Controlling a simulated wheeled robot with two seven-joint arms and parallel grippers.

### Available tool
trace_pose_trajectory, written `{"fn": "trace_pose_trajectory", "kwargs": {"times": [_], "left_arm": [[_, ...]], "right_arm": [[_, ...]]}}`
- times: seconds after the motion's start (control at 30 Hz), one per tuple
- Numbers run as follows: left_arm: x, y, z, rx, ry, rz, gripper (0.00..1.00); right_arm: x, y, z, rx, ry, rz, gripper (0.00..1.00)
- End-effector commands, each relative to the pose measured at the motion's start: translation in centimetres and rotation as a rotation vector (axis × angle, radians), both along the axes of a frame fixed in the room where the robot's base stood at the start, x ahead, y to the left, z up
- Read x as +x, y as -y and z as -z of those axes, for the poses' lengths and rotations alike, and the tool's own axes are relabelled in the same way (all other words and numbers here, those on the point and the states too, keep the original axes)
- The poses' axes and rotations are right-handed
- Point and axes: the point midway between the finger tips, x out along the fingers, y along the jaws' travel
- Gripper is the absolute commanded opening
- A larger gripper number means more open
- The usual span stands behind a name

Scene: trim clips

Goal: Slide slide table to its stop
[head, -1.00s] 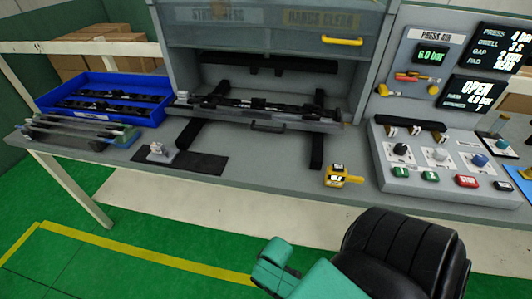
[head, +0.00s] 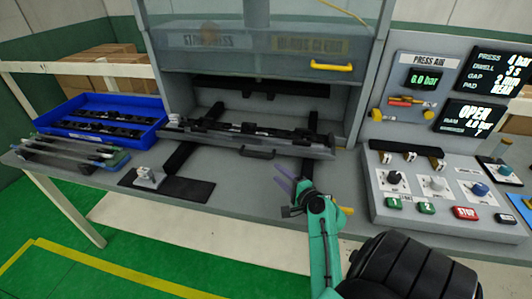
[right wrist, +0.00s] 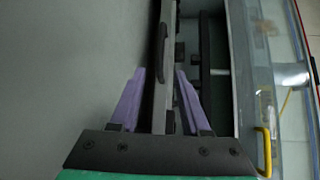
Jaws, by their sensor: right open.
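The slide table (head: 215,145) is a long grey tray carrying a dark trim strip (head: 250,129). It sits at the mouth of the press, across two black rails, with a dark handle (head: 258,153) on its front face. My right gripper (head: 283,178) is open, its purple fingers in front of the table's right part and near the right rail. In the right wrist view the open fingers (right wrist: 158,73) point toward the table's front edge and the handle (right wrist: 161,55); contact cannot be told. My left gripper is not in view.
The press has a raised clear guard with a yellow handle (head: 331,66). A control panel (head: 440,205) stands at right. A blue bin (head: 150,122) with trim strips is at left. A small fixture (head: 149,177) on a black mat sits at front left. Bare bench lies between mat and arm.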

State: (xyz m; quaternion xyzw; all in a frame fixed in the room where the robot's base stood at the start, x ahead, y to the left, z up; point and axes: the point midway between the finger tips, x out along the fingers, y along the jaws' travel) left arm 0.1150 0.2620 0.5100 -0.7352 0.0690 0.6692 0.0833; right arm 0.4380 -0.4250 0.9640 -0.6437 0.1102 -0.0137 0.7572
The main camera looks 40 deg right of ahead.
Motion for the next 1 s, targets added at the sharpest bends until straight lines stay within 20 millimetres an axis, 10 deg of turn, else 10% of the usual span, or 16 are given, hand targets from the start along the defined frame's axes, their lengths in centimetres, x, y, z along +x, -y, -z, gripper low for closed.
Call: {"fn": "trace_pose_trajectory", "kwargs": {"times": [0.17, 0.6, 1.0], "left_arm": [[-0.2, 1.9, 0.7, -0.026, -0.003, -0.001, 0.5], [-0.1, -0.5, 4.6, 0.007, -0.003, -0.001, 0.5], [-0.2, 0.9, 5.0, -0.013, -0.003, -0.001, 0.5]], "right_arm": [[2.2, 0.4, 0.4, 0.012, 0.012, 0.006, 0.46], [12.8, 2.2, 2.4, 0.006, 0.006, 0.003, 0.46], [14.1, 2.4, 2.1, 0.004, 0.002, 0.003, 0.39]]}}
